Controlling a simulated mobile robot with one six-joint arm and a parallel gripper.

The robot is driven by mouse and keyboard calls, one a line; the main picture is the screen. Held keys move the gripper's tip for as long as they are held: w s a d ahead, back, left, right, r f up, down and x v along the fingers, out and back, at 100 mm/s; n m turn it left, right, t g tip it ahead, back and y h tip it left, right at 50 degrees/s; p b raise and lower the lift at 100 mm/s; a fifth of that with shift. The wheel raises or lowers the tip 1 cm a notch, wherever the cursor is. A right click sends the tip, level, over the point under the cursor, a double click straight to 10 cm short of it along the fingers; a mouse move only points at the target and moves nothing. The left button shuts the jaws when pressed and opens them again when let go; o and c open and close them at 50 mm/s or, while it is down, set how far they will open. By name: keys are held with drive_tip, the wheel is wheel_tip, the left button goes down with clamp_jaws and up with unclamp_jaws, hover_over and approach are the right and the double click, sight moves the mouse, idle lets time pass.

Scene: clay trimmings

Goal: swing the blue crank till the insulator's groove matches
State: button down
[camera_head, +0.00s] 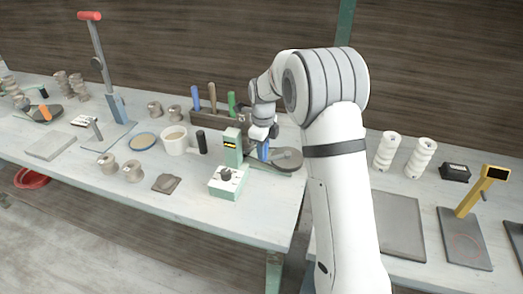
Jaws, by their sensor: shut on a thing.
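My gripper (264,132), small in the head view, points down at the right end of the near table. It is shut on the upper part of the blue crank (263,150). The crank stands upright beside a pale green upright unit (232,148) with a yellow display. A dark grey round disc (288,159) lies on a base just right of the crank. Two white ribbed insulators (387,150) stand on the right table, apart from my gripper. Several brownish ribbed pieces stand at the left. My arm hides part of the scene; no groove match can be read.
A green box with a black knob (228,181) stands in front of the crank. A white mug (174,140) and a black cylinder (201,142) are to its left. A tool rack (210,119) stands behind. A yellow-armed stand (480,195) is far right.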

drive_tip(key=shift+w+r, duration=0.1)
drive_tip(key=shift+w, duration=0.05)
drive_tip(key=c, duration=1.2)
unclamp_jaws()
drive_tip(key=shift+o, duration=0.2)
drive_tip(key=shift+r+b, duration=0.3)
drive_tip(key=shift+r, duration=3.55)
